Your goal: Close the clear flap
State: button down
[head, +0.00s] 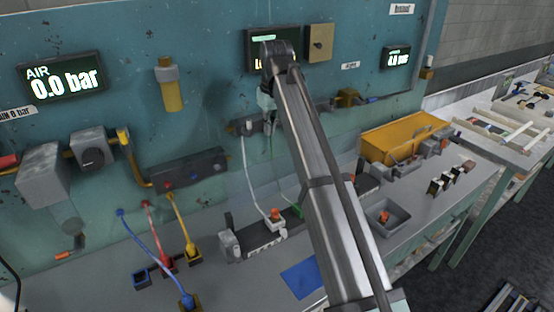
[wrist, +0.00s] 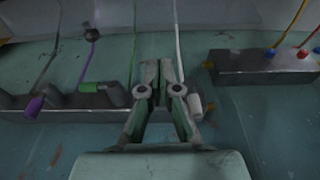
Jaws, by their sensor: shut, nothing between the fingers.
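A faint see-through piece (head: 69,213) hangs below a grey box on the teal wall at the left in the head view. It looks like the clear flap, hanging down, but its edges are hard to make out. My gripper (head: 269,118) is far to its right, near the middle of the wall, partly hidden by my arm. In the wrist view my gripper (wrist: 159,68) has its fingertips together with nothing between them. The flap does not show in the wrist view.
The grey box (head: 45,172) stands out from the wall, with an orange-tipped lever (head: 69,255) below it. A dark manifold (head: 188,168) and coloured hoses (head: 150,250) lie between it and my gripper. A yellow bin (head: 402,138) stands at the right.

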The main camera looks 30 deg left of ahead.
notch_tip(320, 180, down, 10)
jog(key=a+p, duration=0.1)
jog(key=p, duration=0.2)
jog(key=shift+w+a, duration=0.15)
jog(key=shift+w, duration=0.25)
jog(key=shift+s+f, duration=0.15)
